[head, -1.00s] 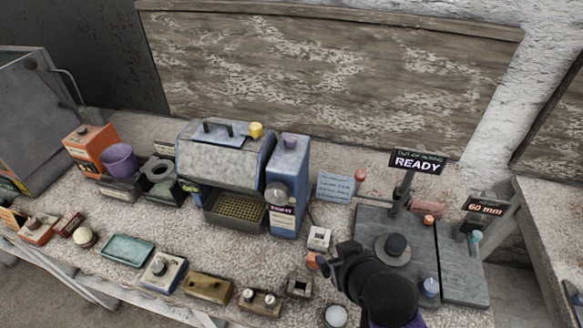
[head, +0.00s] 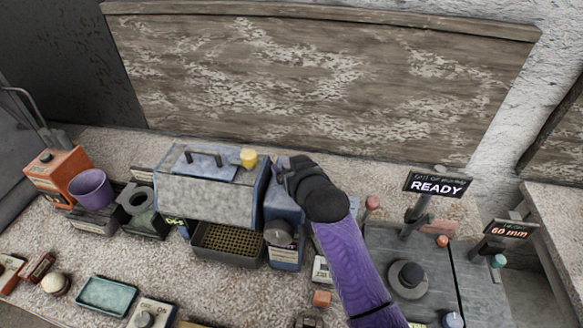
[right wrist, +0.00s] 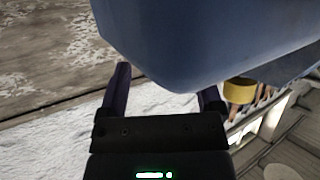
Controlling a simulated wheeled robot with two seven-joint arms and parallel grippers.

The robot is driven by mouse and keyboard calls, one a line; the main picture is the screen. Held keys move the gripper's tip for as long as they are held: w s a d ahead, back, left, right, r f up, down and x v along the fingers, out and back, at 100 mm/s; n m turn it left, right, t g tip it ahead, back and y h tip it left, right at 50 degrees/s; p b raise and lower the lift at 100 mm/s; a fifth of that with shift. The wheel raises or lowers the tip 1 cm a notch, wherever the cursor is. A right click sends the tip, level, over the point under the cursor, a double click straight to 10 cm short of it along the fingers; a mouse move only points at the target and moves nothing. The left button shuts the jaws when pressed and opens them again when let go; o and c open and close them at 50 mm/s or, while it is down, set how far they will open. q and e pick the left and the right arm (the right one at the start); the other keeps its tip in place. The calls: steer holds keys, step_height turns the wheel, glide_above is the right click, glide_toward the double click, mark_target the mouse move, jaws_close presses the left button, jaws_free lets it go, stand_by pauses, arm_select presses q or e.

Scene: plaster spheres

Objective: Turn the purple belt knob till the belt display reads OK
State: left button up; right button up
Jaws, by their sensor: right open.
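The blue upright box (head: 284,208) stands at the right end of the blue-grey machine (head: 212,190). A small label or display (head: 287,256) is low on its front; I cannot read it clearly now. The purple knob on the box top is hidden behind my right gripper (head: 284,176), which is at the top of the box in the head view. In the right wrist view my right gripper (right wrist: 165,88) is open, and a large blue surface (right wrist: 200,40) fills the space beyond its fingers. I see no knob between them. My left gripper is not in view.
A sign reading READY (head: 436,186) and a 60 mm display (head: 509,230) stand at right. A purple cup (head: 91,188) and an orange box (head: 58,172) are at left.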

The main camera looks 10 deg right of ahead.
steer(key=shift+w, duration=0.2)
steer(key=shift+c, duration=0.3)
jaws_close()
